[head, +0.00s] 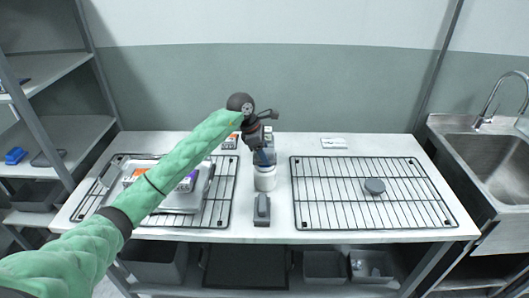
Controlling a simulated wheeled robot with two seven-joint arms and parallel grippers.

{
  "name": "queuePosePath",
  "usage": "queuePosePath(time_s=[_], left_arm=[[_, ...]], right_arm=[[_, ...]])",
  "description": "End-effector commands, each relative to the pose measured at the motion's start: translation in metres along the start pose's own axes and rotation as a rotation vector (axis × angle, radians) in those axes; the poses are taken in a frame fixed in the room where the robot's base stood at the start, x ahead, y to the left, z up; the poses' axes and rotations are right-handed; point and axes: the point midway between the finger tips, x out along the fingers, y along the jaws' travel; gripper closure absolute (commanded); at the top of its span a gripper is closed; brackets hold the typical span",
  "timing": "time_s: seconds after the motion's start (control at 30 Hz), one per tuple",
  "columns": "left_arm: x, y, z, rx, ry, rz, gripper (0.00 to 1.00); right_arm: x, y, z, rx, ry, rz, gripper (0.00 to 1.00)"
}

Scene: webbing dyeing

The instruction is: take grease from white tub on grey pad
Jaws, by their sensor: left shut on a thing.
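The white tub (265,180) stands near the middle of the table, between the two wire racks. My left gripper (262,143) is above the tub, shut on a small blue-grey tool (263,158). The tool points down at the tub's mouth; I cannot tell whether its tip is inside. The tub's contents are hidden. A dark grey block-like thing (262,210) lies in front of the tub. Any grey pad under the tub cannot be made out. A round grey lid-like disc (375,186) lies on the right rack. My right gripper is out of view.
The left wire rack (216,210) bears a metal tray (182,202) with small boxes, partly behind my left arm. The right wire rack (330,205) is mostly clear. A white card (333,143) lies at the back. A sink (495,165) stands at right, shelves (62,130) at left.

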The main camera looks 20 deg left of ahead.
Motion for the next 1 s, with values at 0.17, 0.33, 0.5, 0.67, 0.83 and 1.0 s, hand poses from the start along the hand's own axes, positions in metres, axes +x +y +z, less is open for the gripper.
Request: queuePosePath(time_s=[0.17, 0.33, 0.5, 0.67, 0.83, 1.0], left_arm=[[0.0001, 0.0001, -0.0001, 0.000, 0.000, 0.000, 0.66], [0.0015, 0.0001, -0.0007, 0.000, 0.000, 0.000, 0.66], [0.0030, 0.0001, -0.0014, 0.000, 0.000, 0.000, 0.66], [0.0044, 0.0001, -0.0019, 0.000, 0.000, 0.000, 0.66], [0.0059, 0.0001, -0.0026, 0.000, 0.000, 0.000, 0.66], [0.0058, 0.0001, -0.0024, 0.000, 0.000, 0.000, 0.66]], right_arm=[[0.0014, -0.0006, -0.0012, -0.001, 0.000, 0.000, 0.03], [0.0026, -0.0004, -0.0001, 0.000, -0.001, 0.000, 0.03], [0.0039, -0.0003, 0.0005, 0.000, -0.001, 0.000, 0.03], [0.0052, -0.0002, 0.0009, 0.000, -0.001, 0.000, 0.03], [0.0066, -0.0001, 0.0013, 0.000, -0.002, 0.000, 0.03], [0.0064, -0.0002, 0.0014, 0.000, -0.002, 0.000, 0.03]])
